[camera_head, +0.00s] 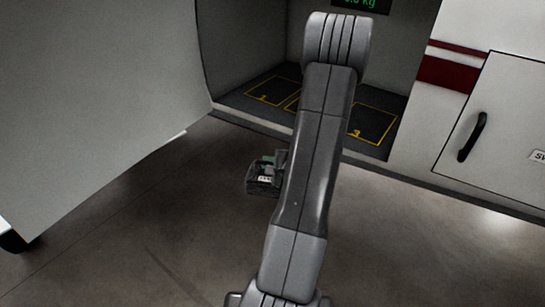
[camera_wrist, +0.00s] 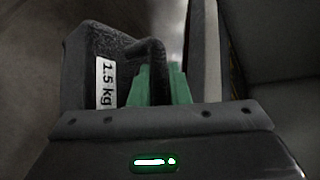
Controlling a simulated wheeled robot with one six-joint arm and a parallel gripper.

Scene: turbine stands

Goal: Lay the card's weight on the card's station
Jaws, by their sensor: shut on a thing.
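A dark weight with a white label reading 1.5 kg (camera_wrist: 88,65) is in the wrist view, its handle between the green fingers of my gripper (camera_wrist: 160,85). My gripper is shut on it. In the head view the weight (camera_head: 262,182) hangs in front of the bay, left of my arm, partly hidden by the gripper. The bay floor has yellow-outlined stations: station 1 (camera_head: 272,91) at left, a middle one (camera_head: 293,102) mostly hidden behind my arm, and station 3 (camera_head: 373,124) at right. No card is in view.
A green display (camera_head: 354,3) at the top is cut off, ending in "kg". A large pale panel (camera_head: 95,75) stands left of the bay. A cabinet door with a black handle (camera_head: 472,137) is at right. The bay's front lip (camera_head: 250,119) borders open floor.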

